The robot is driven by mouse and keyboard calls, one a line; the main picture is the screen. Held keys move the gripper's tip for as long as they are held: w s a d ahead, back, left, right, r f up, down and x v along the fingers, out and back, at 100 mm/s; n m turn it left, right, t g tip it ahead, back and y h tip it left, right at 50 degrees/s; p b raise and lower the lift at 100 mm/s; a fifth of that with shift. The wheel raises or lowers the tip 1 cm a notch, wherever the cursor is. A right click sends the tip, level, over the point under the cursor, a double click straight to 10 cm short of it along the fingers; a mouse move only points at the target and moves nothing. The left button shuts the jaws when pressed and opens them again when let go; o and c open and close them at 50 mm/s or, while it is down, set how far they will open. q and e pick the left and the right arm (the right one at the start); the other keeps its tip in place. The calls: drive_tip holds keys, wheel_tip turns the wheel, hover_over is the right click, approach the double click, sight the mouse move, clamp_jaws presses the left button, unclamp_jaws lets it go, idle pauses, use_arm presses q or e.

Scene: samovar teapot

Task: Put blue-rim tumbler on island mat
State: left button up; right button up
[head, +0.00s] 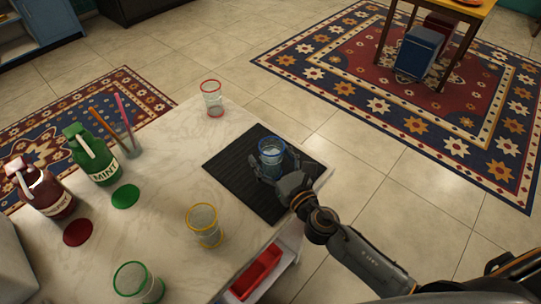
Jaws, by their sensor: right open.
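The blue-rim tumbler (271,150), clear glass with a blue rim, stands upright at the dark ribbed island mat (230,171). Its base is hidden by my right gripper, so contact with the mat cannot be seen fully. My right gripper (270,168) reaches in from the lower right, low at the tumbler. Its fingers are open, one on each side of the glass. My left gripper is not in view.
A red-rim tumbler (212,99) stands behind the mat, a yellow-rim tumbler (203,226) in front, and a green-rim tumbler (138,283) nearer. Green (101,170) and dark red (55,203) canisters and a straw glass (130,148) stand left. A red tray (256,272) sits below the counter edge.

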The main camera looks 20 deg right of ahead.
drive_tip(key=shift+r, duration=0.1)
drive_tip(key=shift+s, duration=0.1)
drive_tip(key=b+v, duration=0.3)
drive_tip(key=v, duration=0.7)
drive_tip(key=shift+s, duration=0.35)
drive_tip(key=shift+s+d+r+b, duration=0.1)
drive_tip(key=shift+s+d+b, duration=0.2)
drive_tip(key=shift+s, duration=0.25)
